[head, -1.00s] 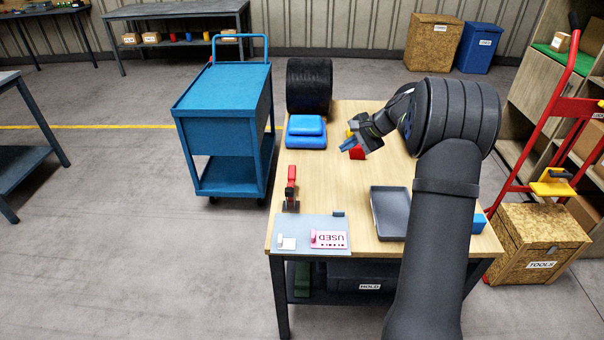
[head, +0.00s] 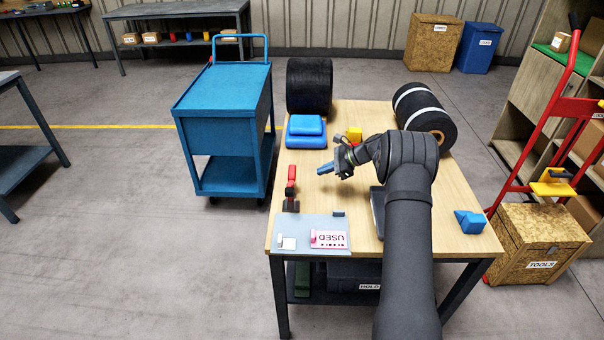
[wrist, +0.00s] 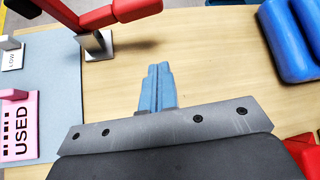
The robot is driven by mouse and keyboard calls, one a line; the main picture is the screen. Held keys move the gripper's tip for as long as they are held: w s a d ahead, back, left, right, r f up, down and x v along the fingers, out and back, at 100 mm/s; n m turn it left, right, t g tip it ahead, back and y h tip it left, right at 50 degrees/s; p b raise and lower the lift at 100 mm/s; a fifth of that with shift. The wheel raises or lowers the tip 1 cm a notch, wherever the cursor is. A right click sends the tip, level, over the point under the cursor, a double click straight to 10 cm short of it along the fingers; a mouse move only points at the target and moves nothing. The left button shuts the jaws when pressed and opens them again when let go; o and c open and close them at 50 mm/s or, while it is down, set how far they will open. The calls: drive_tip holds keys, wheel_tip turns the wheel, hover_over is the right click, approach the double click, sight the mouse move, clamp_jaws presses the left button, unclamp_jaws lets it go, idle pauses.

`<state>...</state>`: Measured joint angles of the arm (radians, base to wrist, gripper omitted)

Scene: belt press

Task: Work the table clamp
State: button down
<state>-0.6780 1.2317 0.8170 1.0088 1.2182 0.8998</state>
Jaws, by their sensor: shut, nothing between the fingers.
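The table clamp (head: 291,189) has a red handle and a dark base. It stands on the left side of the wooden table, just behind the grey-blue mat. My gripper (head: 322,169) has blue fingers, shut with nothing between them. It is to the right of the clamp and apart from it. In the wrist view the closed fingertips (wrist: 158,70) are over bare wood. The clamp's red handle (wrist: 130,9) crosses the top left there, with its metal base (wrist: 98,46) standing beside the mat.
The mat (head: 290,224) carries a pink USED card (head: 328,239). Blue pads (head: 305,140) lie behind the clamp. A yellow block (head: 354,134), a banded black roller (head: 425,110) and a blue block (head: 470,222) are farther right. My arm partly hides a grey tray (head: 376,205).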

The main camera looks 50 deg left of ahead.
sight(301, 186)
drive_tip(key=x, duration=1)
drive_tip(key=shift+s+a, duration=0.15)
drive_tip(key=r, duration=0.2)
drive_tip(key=shift+s+d+r, duration=0.1)
drive_tip(key=shift+d+r, duration=0.2)
drive_tip(key=shift+d, duration=0.1)
drive_tip(key=shift+s+d+r, duration=0.1)
drive_tip(key=shift+s+r, duration=0.05)
drive_tip(key=shift+r, duration=0.5)
drive_tip(key=shift+r, duration=0.1)
drive_tip(key=shift+s+d+r+n+t+y, duration=0.2)
drive_tip(key=shift+r+n+t+y, duration=0.1)
drive_tip(key=shift+r+y, duration=0.25)
drive_tip(key=s+d+r+n+t+y, duration=0.3)
drive_tip(key=s+d+r+n+y, duration=0.3)
drive_tip(key=s+d, duration=0.1)
drive_tip(key=shift+d, duration=0.15)
